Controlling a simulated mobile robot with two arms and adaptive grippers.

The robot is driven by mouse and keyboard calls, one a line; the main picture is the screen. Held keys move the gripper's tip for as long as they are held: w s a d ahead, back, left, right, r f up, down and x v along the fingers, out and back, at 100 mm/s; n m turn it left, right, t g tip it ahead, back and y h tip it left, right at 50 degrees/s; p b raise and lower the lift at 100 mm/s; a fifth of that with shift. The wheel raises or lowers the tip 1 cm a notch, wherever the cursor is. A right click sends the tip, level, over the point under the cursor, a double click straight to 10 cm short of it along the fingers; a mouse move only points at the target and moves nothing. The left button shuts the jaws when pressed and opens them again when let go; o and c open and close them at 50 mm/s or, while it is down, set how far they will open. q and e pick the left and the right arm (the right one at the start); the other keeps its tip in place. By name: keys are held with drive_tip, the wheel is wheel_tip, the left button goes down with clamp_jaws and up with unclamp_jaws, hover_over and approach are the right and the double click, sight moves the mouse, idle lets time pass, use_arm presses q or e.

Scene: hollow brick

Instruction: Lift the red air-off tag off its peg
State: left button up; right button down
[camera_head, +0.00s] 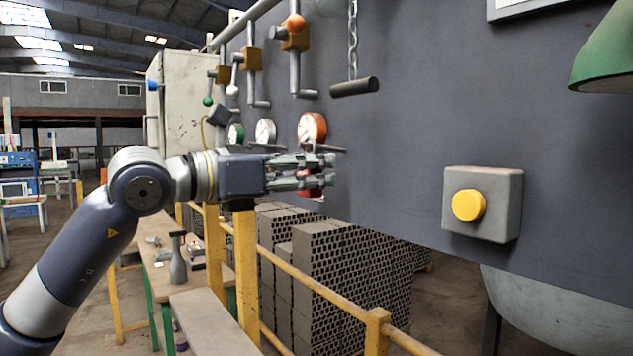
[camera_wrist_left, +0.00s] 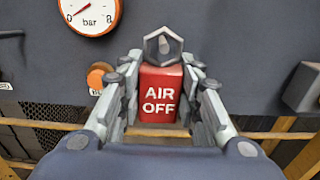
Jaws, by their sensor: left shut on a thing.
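The red air-off tag (camera_wrist_left: 160,95), with white "AIR OFF" lettering, stands upright between the fingers of my left gripper (camera_wrist_left: 160,108) in the left wrist view. The fingers are shut on its two sides. A grey hexagonal peg end (camera_wrist_left: 163,46) shows right at the tag's top edge; I cannot tell whether the tag still hangs on it. In the head view my left gripper (camera_head: 328,171) reaches right, close to the grey panel, and mostly hides the tag, with bits of red (camera_head: 309,193) showing at the fingers. My right gripper is not in view.
An orange-rimmed gauge (camera_head: 312,128) sits just above the gripper, with a chain handle (camera_head: 354,87) higher up. A yellow button box (camera_head: 483,204) is on the panel at right. A yellow rail (camera_head: 310,286) and stacked hollow bricks (camera_head: 335,270) are below.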

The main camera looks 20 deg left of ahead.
use_arm(q)
drive_tip(key=b+v, duration=0.5)
drive_tip(key=v, duration=1.1)
drive_tip(key=shift+s+a+b, duration=0.25)
drive_tip(key=shift+s+b, duration=0.05)
drive_tip(key=shift+s, duration=0.05)
drive_tip(key=shift+r+p, duration=0.25)
drive_tip(key=shift+p, duration=0.1)
drive_tip(key=shift+w+d, duration=0.1)
drive_tip(key=shift+w, duration=0.05)
drive_tip(key=p+x, duration=0.4)
drive_tip(key=x, duration=0.5)
drive_tip(key=shift+w+d, duration=0.2)
drive_tip(key=shift+w, duration=0.05)
idle(0.4)
